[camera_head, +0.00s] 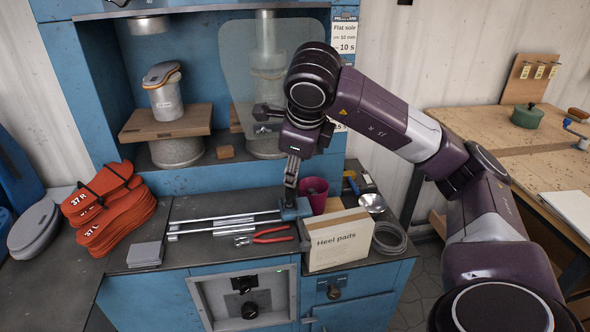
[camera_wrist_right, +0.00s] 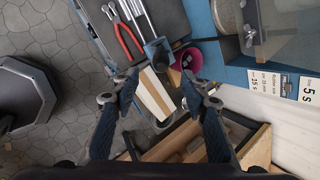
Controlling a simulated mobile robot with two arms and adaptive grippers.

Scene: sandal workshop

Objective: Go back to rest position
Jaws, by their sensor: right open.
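My right arm comes in from the right in the head view, and its gripper (camera_head: 291,182) points down above the bench front, near the Heel pads box (camera_head: 340,240) and the magenta cup (camera_head: 314,193). In the right wrist view the two fingers of this gripper (camera_wrist_right: 160,86) stand wide apart with nothing between them. The box, the cup (camera_wrist_right: 187,62) and red-handled pliers (camera_wrist_right: 127,40) lie beyond the fingertips there. Whether the fingers touch anything is not clear from the head view. My left gripper is in neither view.
The blue press (camera_head: 190,177) with a clear guard (camera_head: 262,70) stands behind the gripper. Orange soles (camera_head: 115,208), metal rails (camera_head: 215,222), a steel bowl (camera_head: 372,202) and a coiled cable (camera_head: 390,238) are on the bench. A wooden workbench (camera_head: 480,130) stands at right.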

